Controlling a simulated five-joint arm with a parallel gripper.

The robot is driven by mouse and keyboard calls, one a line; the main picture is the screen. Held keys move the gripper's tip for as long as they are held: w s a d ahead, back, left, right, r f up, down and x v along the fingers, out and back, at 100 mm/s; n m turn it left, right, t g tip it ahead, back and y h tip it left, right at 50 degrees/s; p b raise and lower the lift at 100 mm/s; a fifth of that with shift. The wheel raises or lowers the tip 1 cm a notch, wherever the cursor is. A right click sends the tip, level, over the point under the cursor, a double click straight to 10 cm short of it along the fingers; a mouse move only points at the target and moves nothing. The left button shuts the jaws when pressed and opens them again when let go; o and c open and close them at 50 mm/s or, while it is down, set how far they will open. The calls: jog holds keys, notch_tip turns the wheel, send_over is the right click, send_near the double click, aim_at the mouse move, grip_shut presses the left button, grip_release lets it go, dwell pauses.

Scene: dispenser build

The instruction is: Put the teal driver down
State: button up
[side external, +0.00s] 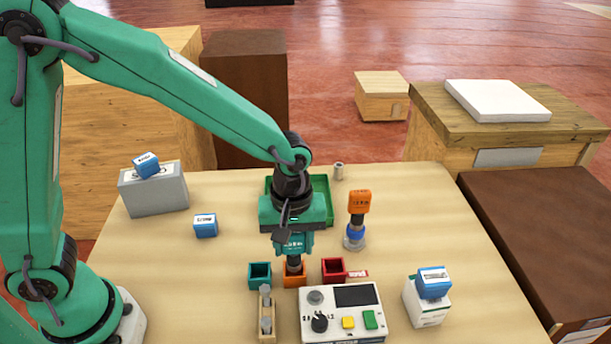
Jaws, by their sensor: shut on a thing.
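My gripper (292,232) points down over the middle of the table and is shut on the teal driver (292,246). The driver is upright. Its lower end is at the orange bin (295,274), over or inside it; I cannot tell how deep it reaches. The fingertips are partly hidden by the gripper body. An orange driver (359,201) stands upright in a blue and grey holder (355,237) to the right of my gripper.
A teal bin (260,275) and a red bin (334,270) flank the orange bin. A control box (342,314) and a wooden rack (266,313) stand in front. A green tray (320,186) is behind my gripper. Blue boxes (205,226) (433,283) sit left and right. The table's right rear is clear.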

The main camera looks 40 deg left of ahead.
jog(key=shift+f, duration=0.6)
jog(key=o, duration=1.1)
jog(key=shift+c, duration=0.2)
notch_tip(320, 180, up, 13)
jog(key=shift+r, duration=0.1)
dwell(0.3)
